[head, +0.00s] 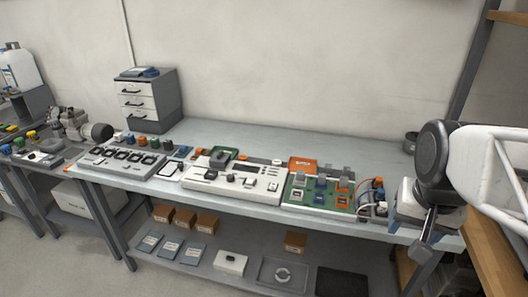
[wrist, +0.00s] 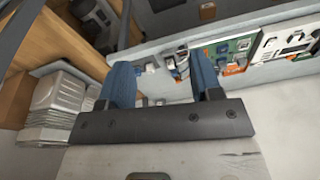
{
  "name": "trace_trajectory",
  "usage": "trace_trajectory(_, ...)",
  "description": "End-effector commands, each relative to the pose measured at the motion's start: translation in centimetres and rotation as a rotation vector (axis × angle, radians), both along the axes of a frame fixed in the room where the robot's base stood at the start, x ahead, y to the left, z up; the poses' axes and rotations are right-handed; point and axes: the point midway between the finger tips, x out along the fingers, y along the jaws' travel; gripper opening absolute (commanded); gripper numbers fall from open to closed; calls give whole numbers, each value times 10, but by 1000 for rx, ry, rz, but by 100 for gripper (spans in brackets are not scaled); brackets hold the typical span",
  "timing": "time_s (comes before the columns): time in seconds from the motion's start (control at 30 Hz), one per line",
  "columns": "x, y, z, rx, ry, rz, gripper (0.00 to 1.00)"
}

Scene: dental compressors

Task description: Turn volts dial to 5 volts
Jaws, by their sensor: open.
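A white control panel (head: 258,198) with dark knobs, small displays and switches lies on the middle of the workbench. The panel also shows at the upper right of the wrist view (wrist: 268,51). The knobs and markings are too small to tell which is the volts dial or what it reads. My gripper (head: 421,247) hangs at the bench's front right edge, well to the right of the panel. In the wrist view its two blue fingers (wrist: 162,78) are apart with nothing held between them.
A green circuit board (head: 321,207) with modules and wires lies between the panel and my gripper. A grey unit with dark dials (head: 116,165) lies on the left, before a drawer cabinet (head: 146,100). A shelf below holds boxes.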

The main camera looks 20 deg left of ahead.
Motion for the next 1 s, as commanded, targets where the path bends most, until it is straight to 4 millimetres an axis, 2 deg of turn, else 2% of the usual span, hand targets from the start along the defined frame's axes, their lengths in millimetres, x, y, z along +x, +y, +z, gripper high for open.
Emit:
trace_trajectory(0.1, 26, 14, 5, 13, 13, -39, 59)
trace_trajectory(0.53, 114, 72, 13, 55, 54, -199, 59)
trace_trajectory(1.0, 203, 158, 0, 84, 100, -374, 59)
